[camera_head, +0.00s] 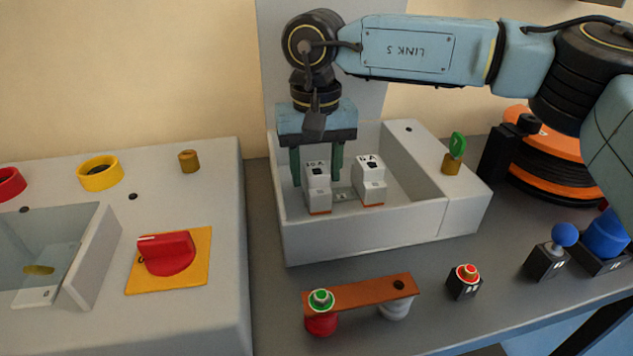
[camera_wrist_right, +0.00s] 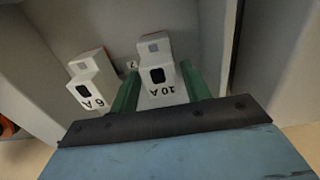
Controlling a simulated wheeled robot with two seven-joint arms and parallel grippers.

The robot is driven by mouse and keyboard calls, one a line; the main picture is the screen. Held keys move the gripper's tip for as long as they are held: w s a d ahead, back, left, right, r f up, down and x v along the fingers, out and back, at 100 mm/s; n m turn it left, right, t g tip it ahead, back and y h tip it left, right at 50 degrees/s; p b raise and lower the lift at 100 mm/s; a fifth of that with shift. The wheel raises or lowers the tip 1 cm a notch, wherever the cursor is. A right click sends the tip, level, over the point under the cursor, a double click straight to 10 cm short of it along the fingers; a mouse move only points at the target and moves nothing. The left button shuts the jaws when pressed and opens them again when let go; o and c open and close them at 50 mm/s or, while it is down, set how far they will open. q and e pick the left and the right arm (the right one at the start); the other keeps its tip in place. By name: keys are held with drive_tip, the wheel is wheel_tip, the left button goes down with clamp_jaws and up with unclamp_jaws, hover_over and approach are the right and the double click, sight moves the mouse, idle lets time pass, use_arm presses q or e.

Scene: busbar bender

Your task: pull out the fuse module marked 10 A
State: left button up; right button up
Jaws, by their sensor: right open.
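The fuse module marked 10 A (camera_head: 317,186) is a white block with a black window, standing upright in the grey open box (camera_head: 345,242). It also shows in the right wrist view (camera_wrist_right: 155,75). My right gripper (camera_head: 317,172) is over it from above, with its green fingers open, one on each side of the module. In the right wrist view the fingers (camera_wrist_right: 158,82) flank the module; I cannot tell whether they touch it. A second white module (camera_head: 369,180), marked 6 A in the right wrist view (camera_wrist_right: 90,82), stands to its right. My left gripper is out of view.
A panel with a red rotary switch (camera_head: 168,254) stands at the left. A copper bar (camera_head: 360,293) lies across posts in front of the box. A green key (camera_head: 457,145) stands on the box's right part. Small switches (camera_head: 464,281) are at the right.

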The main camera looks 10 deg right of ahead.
sight(316, 168)
drive_tip(key=shift+c, duration=0.5)
drive_tip(key=c, duration=0.8)
drive_tip(key=shift+r+p, duration=0.75)
drive_tip(key=shift+r, duration=0.1)
drive_tip(key=shift+r, duration=0.1)
wheel_tip(316, 168, up, 5)
drive_tip(key=p, duration=0.4)
